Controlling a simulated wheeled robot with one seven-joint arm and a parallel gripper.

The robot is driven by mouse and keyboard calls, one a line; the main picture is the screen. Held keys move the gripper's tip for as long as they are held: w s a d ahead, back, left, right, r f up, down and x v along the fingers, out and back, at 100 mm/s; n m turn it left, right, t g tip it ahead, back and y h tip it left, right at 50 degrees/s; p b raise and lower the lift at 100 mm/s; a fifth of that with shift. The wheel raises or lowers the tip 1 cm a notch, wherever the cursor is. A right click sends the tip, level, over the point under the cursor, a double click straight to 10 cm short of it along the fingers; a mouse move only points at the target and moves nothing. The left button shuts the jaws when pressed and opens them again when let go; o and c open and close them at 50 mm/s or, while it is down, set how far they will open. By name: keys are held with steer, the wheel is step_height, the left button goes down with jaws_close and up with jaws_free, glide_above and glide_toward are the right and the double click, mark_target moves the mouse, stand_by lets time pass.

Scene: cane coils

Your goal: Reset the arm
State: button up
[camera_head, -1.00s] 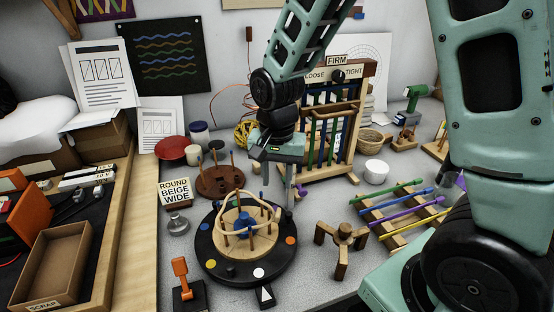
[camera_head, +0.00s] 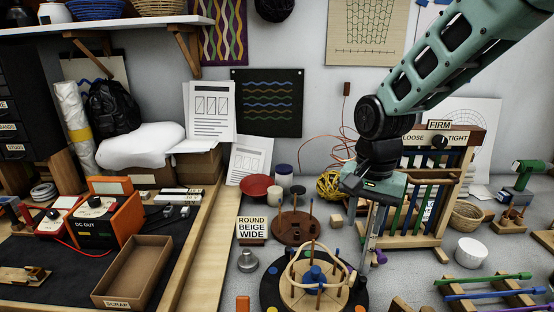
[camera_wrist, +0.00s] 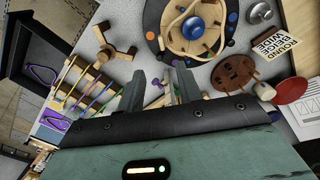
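My gripper (camera_head: 370,236) hangs from my teal arm over the grey bench, to the right of the round black turntable (camera_head: 272,291). In the wrist view its two fingers (camera_wrist: 160,92) stand apart with nothing held between them; a small purple-tipped item shows beyond them. On the turntable sits a wooden base with upright pegs, a blue centre and a beige cane loop (camera_head: 318,262). It also shows at the top of the wrist view (camera_wrist: 193,28). The brown pegged disc (camera_head: 297,226) stands behind the turntable, left of my gripper.
A wooden rack with coloured rods and a FIRM sign (camera_head: 439,125) stands close behind my gripper. A white cup (camera_head: 470,252) and a tray of coloured rods (camera_head: 490,290) are at right. The ROUND BEIGE WIDE sign (camera_head: 252,227) is at left.

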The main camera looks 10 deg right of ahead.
steer(key=s+a+f+n+b, duration=0.1)
steer(key=s+a+n, duration=0.5)
steer(key=s+n, duration=0.2)
steer(key=s+a+f+n+b, duration=0.1)
steer(key=s+a+n+b, duration=0.1)
steer(key=s+a+n, duration=0.4)
steer(key=s+n, duration=0.2)
steer(key=s, duration=0.3)
steer(key=shift+s+a+f+y, duration=0.15)
steer(key=shift+s+y, duration=0.15)
steer(key=shift+s, duration=0.05)
